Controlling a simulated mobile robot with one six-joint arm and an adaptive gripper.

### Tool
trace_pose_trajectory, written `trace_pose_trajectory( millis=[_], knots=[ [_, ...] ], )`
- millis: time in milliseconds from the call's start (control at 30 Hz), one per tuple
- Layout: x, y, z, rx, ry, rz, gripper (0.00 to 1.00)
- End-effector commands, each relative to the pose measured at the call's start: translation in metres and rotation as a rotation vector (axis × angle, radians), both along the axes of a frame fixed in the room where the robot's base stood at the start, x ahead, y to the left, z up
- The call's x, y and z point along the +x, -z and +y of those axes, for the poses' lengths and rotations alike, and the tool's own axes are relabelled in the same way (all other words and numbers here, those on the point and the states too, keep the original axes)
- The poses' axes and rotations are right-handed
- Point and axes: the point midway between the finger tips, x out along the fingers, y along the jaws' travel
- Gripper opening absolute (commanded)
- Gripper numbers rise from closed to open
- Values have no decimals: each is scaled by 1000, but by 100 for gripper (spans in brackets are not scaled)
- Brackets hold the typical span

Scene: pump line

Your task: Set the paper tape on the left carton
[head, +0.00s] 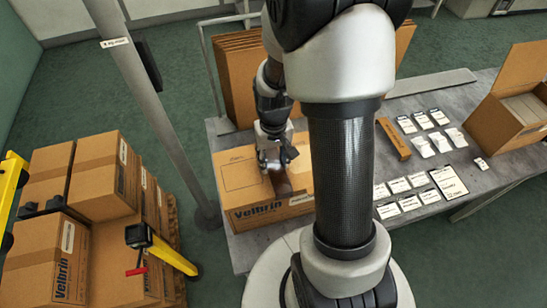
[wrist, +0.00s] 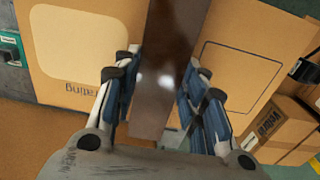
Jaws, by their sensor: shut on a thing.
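My gripper (head: 277,157) points down over the closed left carton (head: 238,178), which has "Velbrin" on its front and sits at the left end of the grey bench. The gripper is shut on the brown paper tape (head: 281,184), which hangs below the fingers over the carton's top. Whether the tape touches the carton is unclear. In the wrist view the tape (wrist: 168,60) shows as a brown band, edge-on between the two blue-padded fingers (wrist: 165,105). Cardboard surfaces lie on both sides of it. My arm hides the carton's right side in the head view.
An open carton (head: 508,115) stands at the bench's right end. Flat cardboard (head: 238,75) stands upright behind the left carton. A grey post (head: 160,110) and stacked cartons (head: 105,180) are to the left.

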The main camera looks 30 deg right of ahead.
Motion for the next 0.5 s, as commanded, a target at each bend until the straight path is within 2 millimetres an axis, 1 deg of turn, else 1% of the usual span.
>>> trace_pose_trajectory(
  millis=[233,500],
  knots=[
    [0,1,0,0,0,0,29],
    [0,8,0,0,0,0,29]
  ],
)
